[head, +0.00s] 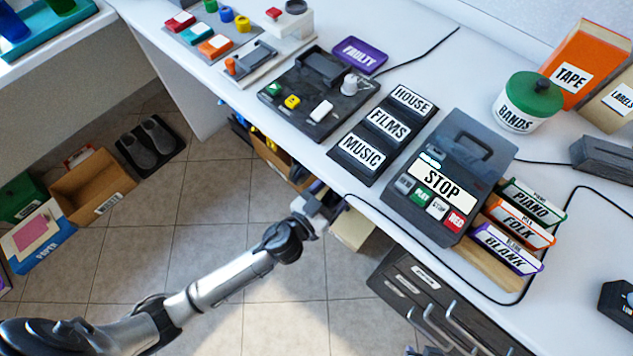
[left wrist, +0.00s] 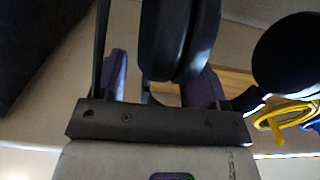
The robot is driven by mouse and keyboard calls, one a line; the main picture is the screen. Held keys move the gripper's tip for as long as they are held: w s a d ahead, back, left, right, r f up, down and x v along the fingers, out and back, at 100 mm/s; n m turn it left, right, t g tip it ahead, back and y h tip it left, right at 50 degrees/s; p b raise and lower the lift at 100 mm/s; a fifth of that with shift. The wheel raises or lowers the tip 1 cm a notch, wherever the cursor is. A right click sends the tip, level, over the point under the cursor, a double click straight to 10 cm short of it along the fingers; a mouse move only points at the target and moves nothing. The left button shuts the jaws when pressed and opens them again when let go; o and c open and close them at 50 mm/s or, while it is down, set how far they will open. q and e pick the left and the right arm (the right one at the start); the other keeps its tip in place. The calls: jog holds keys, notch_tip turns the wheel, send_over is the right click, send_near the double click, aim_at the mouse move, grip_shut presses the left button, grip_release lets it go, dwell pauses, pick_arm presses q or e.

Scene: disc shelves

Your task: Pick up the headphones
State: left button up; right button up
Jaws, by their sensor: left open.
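The headphones (left wrist: 180,38) show in the left wrist view as dark, rounded ear pads at the top middle. My left gripper (left wrist: 159,80) is open, with a purple-padded finger on each side of the nearer ear pad. I cannot tell whether the fingers touch it. In the head view my left gripper (head: 322,203) is at the desk's front edge, partly below the desktop. The headphones cannot be made out there. My right gripper is in neither view.
A round dark object (left wrist: 287,50) and a yellow cable (left wrist: 285,115) are at the right in the left wrist view. The white desk (head: 345,190) edge is close to the gripper.

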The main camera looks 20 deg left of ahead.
pick_arm(q)
jog(key=shift+w+d, duration=0.2)
jog(key=shift+w, duration=0.25)
jog(key=c, duration=1.1)
